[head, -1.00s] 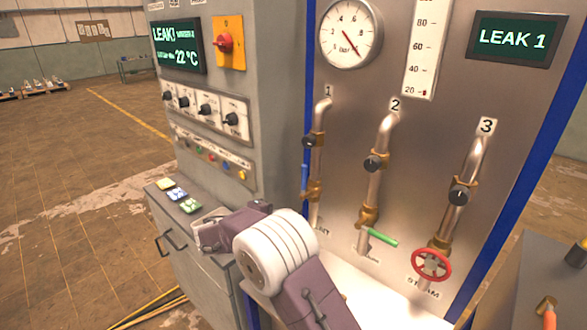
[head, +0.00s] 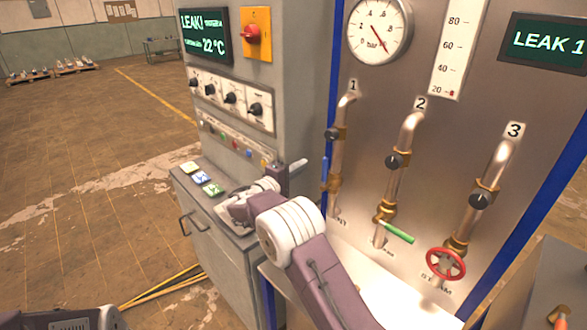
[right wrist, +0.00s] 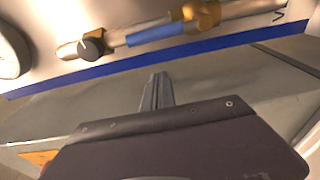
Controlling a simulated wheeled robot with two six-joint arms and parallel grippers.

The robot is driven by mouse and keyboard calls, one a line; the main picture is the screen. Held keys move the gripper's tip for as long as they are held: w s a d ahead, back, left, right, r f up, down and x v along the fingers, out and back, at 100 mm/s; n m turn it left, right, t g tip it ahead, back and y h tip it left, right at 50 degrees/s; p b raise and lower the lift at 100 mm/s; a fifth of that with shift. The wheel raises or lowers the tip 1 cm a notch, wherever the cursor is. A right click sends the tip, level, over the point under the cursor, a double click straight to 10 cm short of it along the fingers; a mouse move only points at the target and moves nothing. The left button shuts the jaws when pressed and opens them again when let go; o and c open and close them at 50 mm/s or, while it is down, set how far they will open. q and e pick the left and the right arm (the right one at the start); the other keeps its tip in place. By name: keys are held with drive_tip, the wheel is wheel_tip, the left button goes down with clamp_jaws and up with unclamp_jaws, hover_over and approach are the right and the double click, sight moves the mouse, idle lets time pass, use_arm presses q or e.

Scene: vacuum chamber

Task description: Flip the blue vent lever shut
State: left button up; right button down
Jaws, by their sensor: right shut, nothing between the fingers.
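The blue vent lever (head: 325,172) is on pipe 1 (head: 341,135) of the steel panel. It points upward, roughly along the pipe, beside its left side. In the right wrist view the blue lever (right wrist: 152,34) runs along the pipe from a brass valve body (right wrist: 200,14). My right gripper (head: 299,164) is shut and empty, to the left of the lever and apart from it in the picture. In the right wrist view its closed fingers (right wrist: 156,90) point toward the panel, with the lever beyond them. My left gripper's fingers are not seen; only part of my left arm shows at bottom left.
Pipe 2 has a green lever (head: 397,232) and pipe 3 a red handwheel (head: 446,265). A grey control cabinet (head: 295,95) stands left of the panel. A blue frame edge (right wrist: 150,58) runs beside pipe 1. A screen (head: 545,42) reads LEAK 1.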

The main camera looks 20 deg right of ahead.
sight(325, 170)
drive_tip(key=s+d+p, duration=0.1)
drive_tip(key=d, duration=0.1)
drive_tip(key=s+d+p, duration=0.1)
drive_tip(key=shift+s+d, duration=0.15)
drive_tip(key=shift+d, duration=0.25)
